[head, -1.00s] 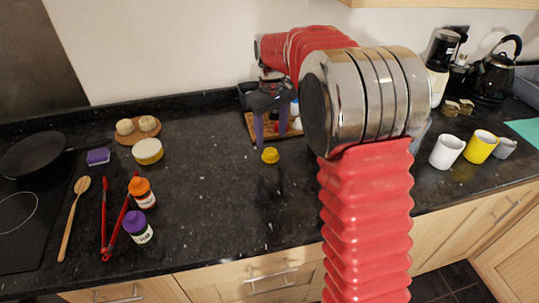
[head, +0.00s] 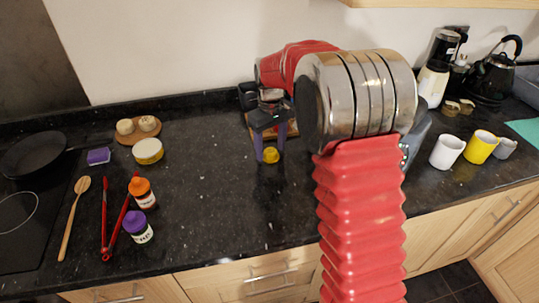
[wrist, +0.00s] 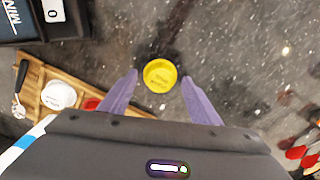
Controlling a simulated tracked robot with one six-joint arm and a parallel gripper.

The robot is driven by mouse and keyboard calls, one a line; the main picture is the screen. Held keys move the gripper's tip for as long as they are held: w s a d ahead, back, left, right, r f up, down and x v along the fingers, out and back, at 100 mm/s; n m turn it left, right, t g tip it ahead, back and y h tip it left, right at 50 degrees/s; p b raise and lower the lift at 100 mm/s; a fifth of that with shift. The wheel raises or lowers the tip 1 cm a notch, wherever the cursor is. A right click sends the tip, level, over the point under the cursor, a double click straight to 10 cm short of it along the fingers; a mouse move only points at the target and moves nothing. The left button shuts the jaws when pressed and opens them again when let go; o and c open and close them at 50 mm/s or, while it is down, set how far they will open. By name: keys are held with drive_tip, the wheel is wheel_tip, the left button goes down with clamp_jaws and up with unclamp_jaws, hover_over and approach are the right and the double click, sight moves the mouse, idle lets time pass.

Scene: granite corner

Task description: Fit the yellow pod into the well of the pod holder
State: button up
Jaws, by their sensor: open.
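The yellow pod (head: 271,156) stands on the dark granite counter, below my gripper (head: 270,150). In the wrist view the pod (wrist: 160,75) is a round yellow cup shape between the tips of the two purple fingers. My gripper (wrist: 160,78) is open, with a finger on each side of the pod and a small gap to each. I cannot make out the pod holder or its well for sure. A wooden board (wrist: 68,62) with a white round piece (wrist: 58,95) and a red piece beside it is partly hidden by my gripper.
A black boxy thing (wrist: 20,22) stands near the wooden board. White (head: 446,151) and yellow (head: 481,147) mugs stand at right.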

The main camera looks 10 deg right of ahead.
drive_tip(key=shift+c, duration=0.3)
drive_tip(key=c, duration=1.1)
